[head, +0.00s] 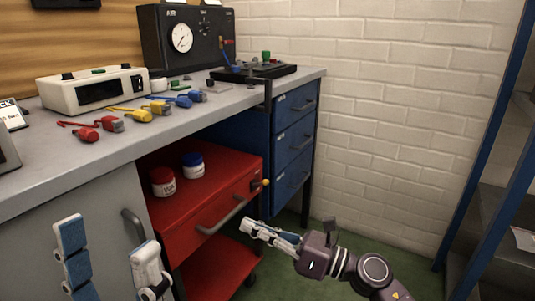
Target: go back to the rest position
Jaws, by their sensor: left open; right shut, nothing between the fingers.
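My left gripper (108,255) is at the lower left, in front of the grey cabinet door. Its two padded fingers stand wide apart with nothing between them. My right gripper (262,234) is at the lower middle, its fingers together and pointing left, near the handle of the red drawer cart. Nothing shows between its fingers. The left arm behind its gripper is out of the picture.
A grey workbench (45,170) holds a gauge box (187,38), a cream instrument (93,87) and coloured connectors. The red cart (215,190) carries two jars. A blue drawer unit (293,140) and a blue rack (492,130) stand beyond. Green floor shows at right.

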